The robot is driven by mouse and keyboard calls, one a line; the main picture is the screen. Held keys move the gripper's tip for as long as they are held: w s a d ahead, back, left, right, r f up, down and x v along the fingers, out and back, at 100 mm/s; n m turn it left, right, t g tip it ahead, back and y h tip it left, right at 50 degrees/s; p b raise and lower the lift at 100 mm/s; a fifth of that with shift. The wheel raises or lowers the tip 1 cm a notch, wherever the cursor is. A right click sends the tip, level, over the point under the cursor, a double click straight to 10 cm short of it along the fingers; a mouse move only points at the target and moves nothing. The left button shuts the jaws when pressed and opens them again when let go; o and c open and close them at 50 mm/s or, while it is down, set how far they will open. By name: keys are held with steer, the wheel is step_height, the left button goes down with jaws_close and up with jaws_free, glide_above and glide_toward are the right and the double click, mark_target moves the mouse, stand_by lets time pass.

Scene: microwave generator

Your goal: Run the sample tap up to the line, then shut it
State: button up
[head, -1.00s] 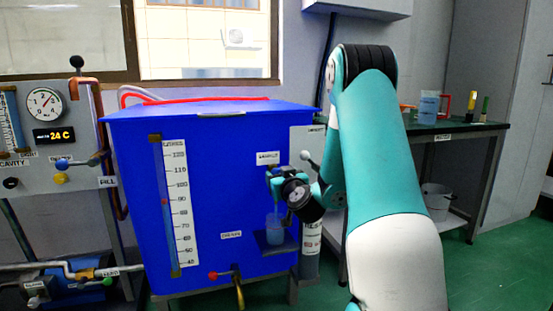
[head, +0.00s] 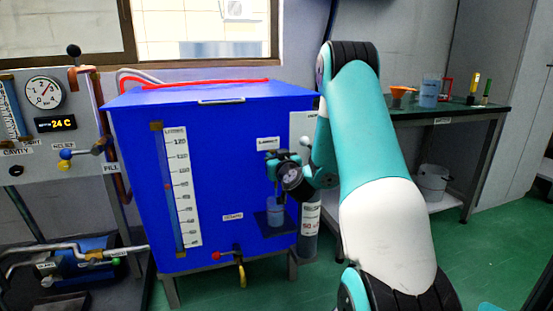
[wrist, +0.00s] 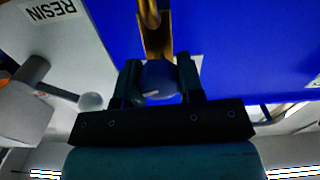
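The sample tap is on the front of the blue tank (head: 225,190), under a small label at its upper right. In the wrist view its brass body (wrist: 155,25) runs down to a round dark blue knob (wrist: 160,82) with a white mark. My gripper (wrist: 160,80) has a finger on each side of this knob, and they appear to touch it. In the head view my gripper (head: 284,160) is at the tap, which it largely covers. A small clear cup (head: 277,212) with bluish contents stands below on a dark shelf (head: 288,227). Its line and exact level are too small to read.
A level gauge (head: 185,185) and a red-handled drain tap (head: 238,262) are on the tank front. A resin cylinder (head: 309,235) stands close at the right. A panel with a dial (head: 44,92) is at the left. A bench (head: 440,118) with a jug is behind my arm.

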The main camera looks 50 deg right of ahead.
steer(key=m, duration=0.4)
steer(key=shift+d+m, duration=0.1)
steer(key=shift+m, duration=0.3)
steer(key=o, duration=0.9)
steer(key=shift+o, duration=0.2)
steer(key=shift+s, duration=0.1)
steer(key=shift+s+a+f+b, duration=0.25)
steer(key=shift+s+b, duration=0.15)
steer(key=shift+b, duration=0.65)
steer(key=b+v, duration=1.6)
steer(key=b, duration=0.3)
steer(key=shift+s+r+b, duration=0.25)
steer(key=shift+b, duration=0.1)
